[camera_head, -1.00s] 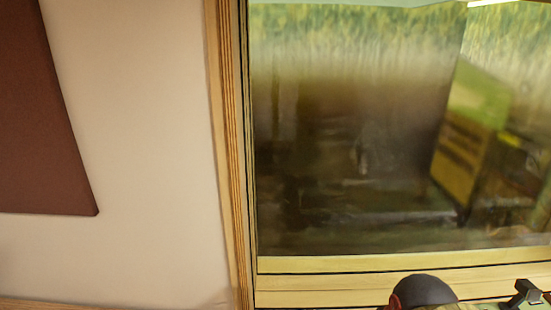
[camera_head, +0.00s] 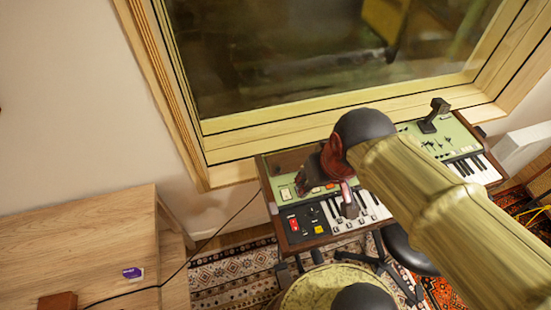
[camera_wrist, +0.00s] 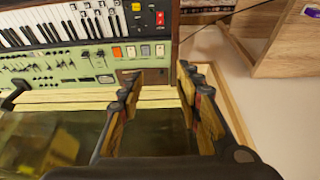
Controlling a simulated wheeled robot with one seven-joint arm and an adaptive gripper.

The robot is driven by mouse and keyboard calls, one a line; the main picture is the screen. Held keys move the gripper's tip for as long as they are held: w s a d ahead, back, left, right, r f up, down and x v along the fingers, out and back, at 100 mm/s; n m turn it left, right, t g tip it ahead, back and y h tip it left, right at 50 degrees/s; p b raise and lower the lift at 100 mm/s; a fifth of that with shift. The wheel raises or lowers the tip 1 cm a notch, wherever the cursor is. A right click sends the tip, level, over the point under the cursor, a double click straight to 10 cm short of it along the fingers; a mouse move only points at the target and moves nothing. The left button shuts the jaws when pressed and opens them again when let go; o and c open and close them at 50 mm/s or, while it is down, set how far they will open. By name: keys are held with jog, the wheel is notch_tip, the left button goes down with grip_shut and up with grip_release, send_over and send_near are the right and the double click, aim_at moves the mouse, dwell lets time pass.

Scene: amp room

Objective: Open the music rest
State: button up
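A green electric keyboard (camera_head: 455,165) with black and white keys stands under the window, partly hidden by my arm in the head view. Its panel (camera_wrist: 60,70) with switches and small levers fills much of the upper left of the wrist view. I cannot make out a separate music rest; a brown flat section (camera_head: 285,160) lies at the back left of the keyboard in the head view. My gripper (camera_wrist: 160,76) is open and empty, its two fingers apart in the wrist view. The fingers are over the keyboard's back edge and window sill, with no clear contact.
A window with a wooden frame (camera_head: 290,115) is behind the keyboard. A wooden desk (camera_head: 85,235) with a small purple box (camera_head: 133,273) stands at left. A black stool (camera_head: 405,252) and patterned rug (camera_head: 235,278) are in front. A black gooseneck-like item (camera_head: 433,115) stands on the keyboard.

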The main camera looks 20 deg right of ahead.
jog(key=w+f+g+b, duration=0.5)
jog(key=w+f, duration=1.7)
jog(key=f, duration=0.3)
send_over(278, 168)
jog(key=shift+s+r+t, duration=0.1)
jog(key=shift+s+t, duration=0.2)
jog(key=shift+t, duration=0.1)
jog(key=shift+w+r, duration=0.15)
jog(key=shift+w, duration=0.1)
notch_tip(278, 168, down, 8)
jog(key=b, duration=0.3)
jog(key=shift+r, duration=0.15)
jog(key=shift+c, duration=0.5)
jog(key=c, duration=0.8)
